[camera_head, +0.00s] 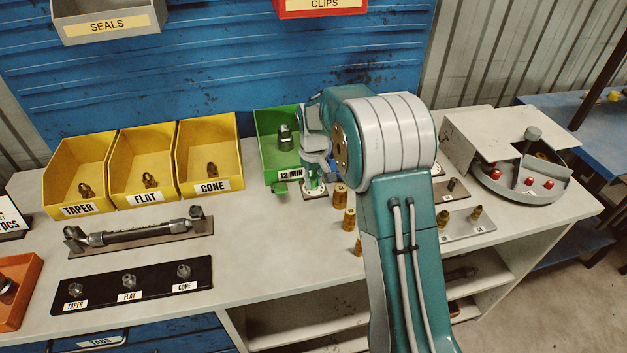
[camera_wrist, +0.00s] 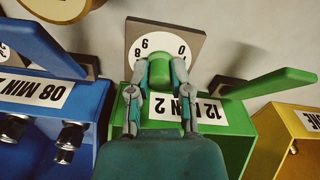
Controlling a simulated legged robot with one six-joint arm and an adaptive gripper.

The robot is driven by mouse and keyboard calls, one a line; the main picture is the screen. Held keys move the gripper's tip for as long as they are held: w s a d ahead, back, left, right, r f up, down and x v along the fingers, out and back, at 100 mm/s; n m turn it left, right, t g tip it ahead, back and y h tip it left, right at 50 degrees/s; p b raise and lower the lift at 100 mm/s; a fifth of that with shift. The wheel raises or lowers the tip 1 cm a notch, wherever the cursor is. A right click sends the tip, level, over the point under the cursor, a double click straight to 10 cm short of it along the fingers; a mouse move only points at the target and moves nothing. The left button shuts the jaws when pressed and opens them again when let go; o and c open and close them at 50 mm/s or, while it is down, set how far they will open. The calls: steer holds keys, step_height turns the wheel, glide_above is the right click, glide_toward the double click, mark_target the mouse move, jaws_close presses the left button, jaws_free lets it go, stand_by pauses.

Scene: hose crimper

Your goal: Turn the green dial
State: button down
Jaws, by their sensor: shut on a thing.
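The green dial (camera_wrist: 160,73) sits on a square dial plate (camera_wrist: 168,45) printed with numerals, in front of the green bin marked 12 MIN. My gripper (camera_wrist: 161,78) is shut on the dial, one finger on each side of it, in the wrist view. In the head view, the dial (camera_head: 314,185) shows only as a small green piece on the bench, below my gripper (camera_head: 316,170). My arm hides part of the surroundings there. The dial's exact setting cannot be read.
The green bin (camera_head: 270,150) stands close to my gripper. A blue bin (camera_wrist: 50,110) marked 08 MIN is on the other side. Brass fittings (camera_head: 340,193) stand close on the right. Yellow bins (camera_head: 208,140) are at left. The bench front middle (camera_head: 270,260) is clear.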

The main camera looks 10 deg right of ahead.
mark_target(313, 178)
steer(key=shift+w, duration=0.1)
stand_by(0.3)
steer(key=c, duration=0.5)
jaws_free()
steer(key=shift+f, duration=0.1)
steer(key=shift+c, duration=0.2)
steer(key=shift+a, duration=0.1)
step_height(313, 178, up, 12)
